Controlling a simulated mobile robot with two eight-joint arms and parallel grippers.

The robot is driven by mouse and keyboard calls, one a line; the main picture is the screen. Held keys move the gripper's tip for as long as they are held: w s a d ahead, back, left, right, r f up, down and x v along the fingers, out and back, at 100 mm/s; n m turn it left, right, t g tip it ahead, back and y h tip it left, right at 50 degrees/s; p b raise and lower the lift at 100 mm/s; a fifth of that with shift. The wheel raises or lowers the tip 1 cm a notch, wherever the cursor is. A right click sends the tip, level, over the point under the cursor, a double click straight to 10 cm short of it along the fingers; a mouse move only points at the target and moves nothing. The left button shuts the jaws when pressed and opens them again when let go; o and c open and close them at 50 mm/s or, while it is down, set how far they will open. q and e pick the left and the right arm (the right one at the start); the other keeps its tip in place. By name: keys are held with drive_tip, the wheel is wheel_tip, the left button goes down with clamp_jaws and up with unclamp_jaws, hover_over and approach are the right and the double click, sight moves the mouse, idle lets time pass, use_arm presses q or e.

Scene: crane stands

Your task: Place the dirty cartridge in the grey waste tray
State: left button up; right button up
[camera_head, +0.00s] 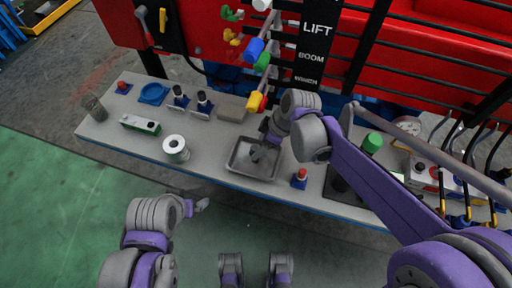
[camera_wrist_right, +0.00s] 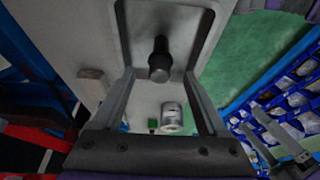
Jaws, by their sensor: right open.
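The grey waste tray (camera_head: 233,165) is a shallow metal tray near the front edge of the bench; it also fills the top of the right wrist view (camera_wrist_right: 203,35). A dark cylindrical cartridge (camera_head: 257,154) is inside the tray; in the right wrist view (camera_wrist_right: 160,60) it lies beyond the fingertips, apart from both fingers. My right gripper (camera_head: 269,138) is over the tray's back right part; in its wrist view (camera_wrist_right: 158,76) the fingers are spread and empty. My left gripper (camera_head: 202,205) is in front of the bench, away from the tray, its jaws too small to read.
Left of the tray stand a silver can (camera_head: 176,149), a green-and-white box (camera_head: 140,125), a wire cup (camera_head: 95,107) and a blue dish (camera_head: 153,94). A beige block (camera_head: 232,108) is behind. A red-button box (camera_head: 299,179) stands close to the tray's right. Coloured-knob levers hang behind.

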drive_tip(key=v, duration=0.7)
drive_tip(key=s+d+f+m+t+h, duration=0.1)
drive_tip(key=s+d+f+m+h, duration=0.1)
drive_tip(key=s+d+m, duration=0.4)
drive_tip(key=s+d+f+m+t+h, duration=0.2)
drive_tip(key=s+d+f+m, duration=0.2)
drive_tip(key=s+d+m, duration=0.3)
drive_tip(key=s+m, duration=0.1)
drive_tip(key=s, duration=0.2)
drive_tip(key=shift+t+p, duration=0.3)
drive_tip(key=shift+p, duration=0.05)
